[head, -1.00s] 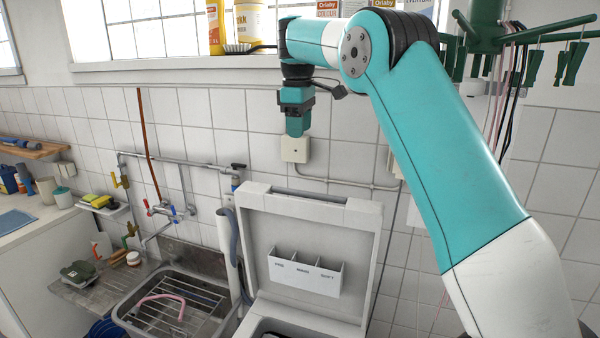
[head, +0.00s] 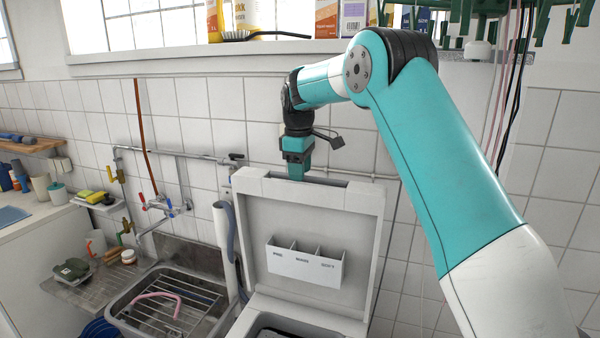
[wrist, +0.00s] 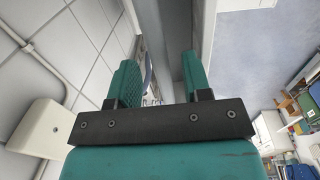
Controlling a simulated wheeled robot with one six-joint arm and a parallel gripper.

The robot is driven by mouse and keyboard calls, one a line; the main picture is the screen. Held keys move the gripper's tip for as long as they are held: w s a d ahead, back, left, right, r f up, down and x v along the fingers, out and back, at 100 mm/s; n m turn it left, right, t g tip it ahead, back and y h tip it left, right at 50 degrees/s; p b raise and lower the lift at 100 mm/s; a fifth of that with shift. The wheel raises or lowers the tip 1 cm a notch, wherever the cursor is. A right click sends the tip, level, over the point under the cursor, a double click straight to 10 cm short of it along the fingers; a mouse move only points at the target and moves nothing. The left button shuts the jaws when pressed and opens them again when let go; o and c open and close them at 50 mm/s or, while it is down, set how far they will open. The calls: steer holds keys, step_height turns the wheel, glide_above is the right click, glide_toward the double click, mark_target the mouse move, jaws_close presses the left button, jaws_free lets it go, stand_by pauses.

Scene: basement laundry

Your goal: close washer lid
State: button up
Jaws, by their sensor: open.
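The washer lid (head: 325,215) stands open and upright above the washer (head: 270,325), with a white tray of compartments on its inner face. My gripper (head: 296,176) points down at the lid's top edge, left of its middle. The lower part of the fingers is hidden there in the head view. In the wrist view my gripper's two teal fingers (wrist: 159,75) are wide apart, and the lid (wrist: 178,45) shows as a grey-white band by the right finger. I cannot tell whether they touch.
The tiled wall (head: 350,140) is close behind the lid, with a pipe along it. In the wrist view a white wall box (wrist: 40,130) is at left. A sink (head: 165,305) with a rack and pink hose is left of the washer. A green hanger (head: 490,15) is at upper right.

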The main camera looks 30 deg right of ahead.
steer(key=shift+f, duration=0.55)
